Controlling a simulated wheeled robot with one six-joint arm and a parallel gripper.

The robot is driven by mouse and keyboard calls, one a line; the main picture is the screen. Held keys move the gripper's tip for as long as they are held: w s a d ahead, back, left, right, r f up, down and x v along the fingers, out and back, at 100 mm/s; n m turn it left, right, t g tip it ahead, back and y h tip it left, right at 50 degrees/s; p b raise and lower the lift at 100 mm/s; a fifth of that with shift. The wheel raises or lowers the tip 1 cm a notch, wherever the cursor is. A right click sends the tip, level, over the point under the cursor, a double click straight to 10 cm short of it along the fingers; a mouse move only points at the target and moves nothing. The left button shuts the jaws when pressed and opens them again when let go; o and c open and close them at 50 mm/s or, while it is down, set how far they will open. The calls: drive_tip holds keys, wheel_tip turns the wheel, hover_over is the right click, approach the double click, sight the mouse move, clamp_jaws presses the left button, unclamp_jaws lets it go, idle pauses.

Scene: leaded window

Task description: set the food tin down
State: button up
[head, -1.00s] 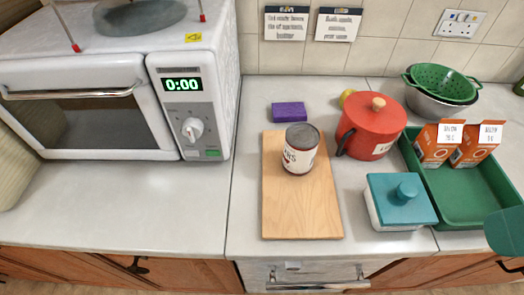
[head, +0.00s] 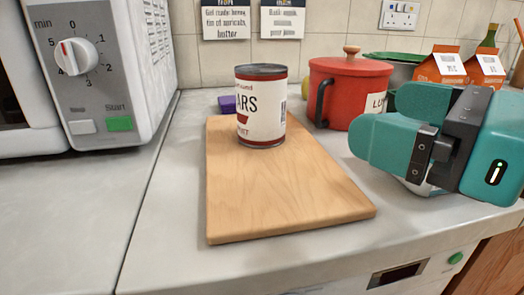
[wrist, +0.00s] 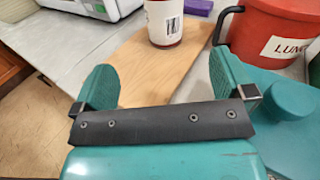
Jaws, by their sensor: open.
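The food tin (head: 261,110), with a cream and dark red label, stands upright on the far part of the wooden board (head: 285,195). In the wrist view the lower part of the tin (wrist: 164,22) shows at the top, on the board (wrist: 150,68). My teal gripper (head: 385,135) is open and empty, to the right of the board and apart from the tin. In the wrist view its two fingers (wrist: 163,72) are spread wide, with board and worktop showing between them.
A red lidded pot (head: 345,88) stands right of the tin, with a purple sponge (head: 227,104) behind the tin. A teal-lidded box (wrist: 285,115) is close by my gripper. Orange cartons (head: 440,66) stand behind. A microwave (head: 90,80) is at left; the worktop (head: 165,215) beside the board is clear.

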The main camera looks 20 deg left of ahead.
drive_tip(key=m, duration=0.1)
drive_tip(key=p, duration=0.6)
approach(280, 86)
drive_tip(key=a+p, duration=0.2)
drive_tip(key=p, duration=0.3)
drive_tip(key=shift+w, duration=0.15)
drive_tip(key=p+x, duration=0.2)
drive_tip(key=x, duration=0.3)
drive_tip(key=shift+w+f+p, duration=0.1)
drive_tip(key=shift+p, duration=0.2)
drive_tip(key=p+x, duration=0.2)
drive_tip(key=x, duration=0.2)
drive_tip(key=shift+w+r, duration=0.2)
drive_tip(key=shift+r, duration=0.05)
drive_tip(key=shift+w+a+f, duration=0.15)
drive_tip(key=shift+w+a, duration=0.05)
drive_tip(key=shift+a, duration=0.2)
drive_tip(key=shift+c, duration=0.2)
